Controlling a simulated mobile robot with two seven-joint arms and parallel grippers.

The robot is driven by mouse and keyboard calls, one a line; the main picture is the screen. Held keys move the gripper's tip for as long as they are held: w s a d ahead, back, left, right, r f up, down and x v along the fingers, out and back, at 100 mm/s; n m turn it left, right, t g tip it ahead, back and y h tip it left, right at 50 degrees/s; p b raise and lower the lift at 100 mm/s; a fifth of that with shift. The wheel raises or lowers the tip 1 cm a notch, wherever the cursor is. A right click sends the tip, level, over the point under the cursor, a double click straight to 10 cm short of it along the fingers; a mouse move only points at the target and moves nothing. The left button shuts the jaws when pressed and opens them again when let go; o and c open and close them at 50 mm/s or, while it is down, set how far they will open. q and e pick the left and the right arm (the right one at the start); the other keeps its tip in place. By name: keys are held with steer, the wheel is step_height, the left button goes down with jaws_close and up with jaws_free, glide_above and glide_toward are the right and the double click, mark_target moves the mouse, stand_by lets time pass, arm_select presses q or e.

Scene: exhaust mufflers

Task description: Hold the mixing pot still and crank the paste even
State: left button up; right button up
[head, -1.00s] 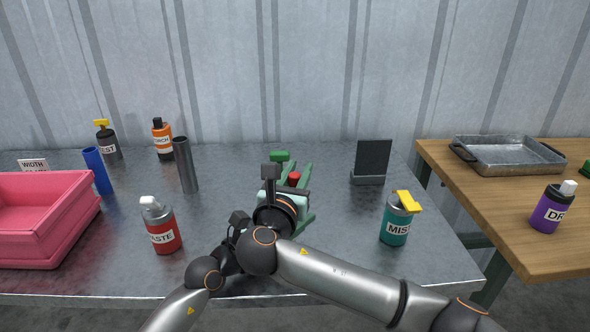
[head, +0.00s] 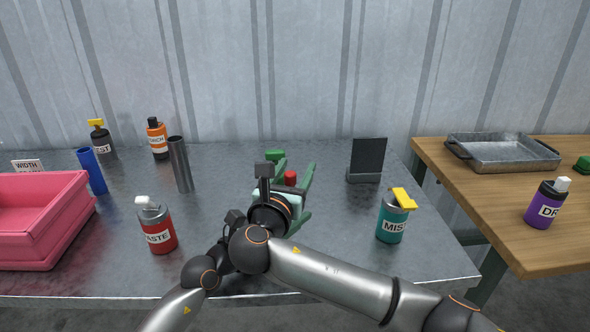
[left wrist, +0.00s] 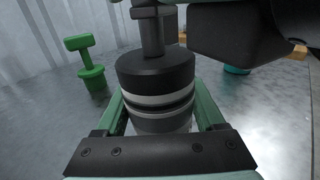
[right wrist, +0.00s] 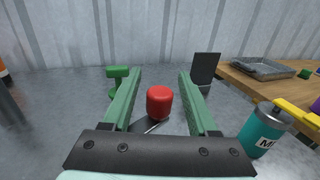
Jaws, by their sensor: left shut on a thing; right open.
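The mixing pot (left wrist: 155,85) is a dark cylinder with pale bands and a post on top in the left wrist view. My left gripper (left wrist: 160,118) is shut on its sides. The crank's red knob (right wrist: 159,102) stands between the parted fingers of my right gripper (right wrist: 158,98), with gaps on both sides. The knob also shows in the head view (head: 291,177). There my right gripper and arm hide most of the pot and my left gripper. The paste inside the pot is not visible.
A green T-handled thing (left wrist: 88,62) stands behind the pot. A red paste can (head: 157,228) and pink bin (head: 40,235) are left, a teal mist can (head: 391,218) right. A black panel on a stand (head: 367,162) is behind. Clear metal tabletop lies between.

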step_height(320, 180, up, 10)
stand_by(0.6)
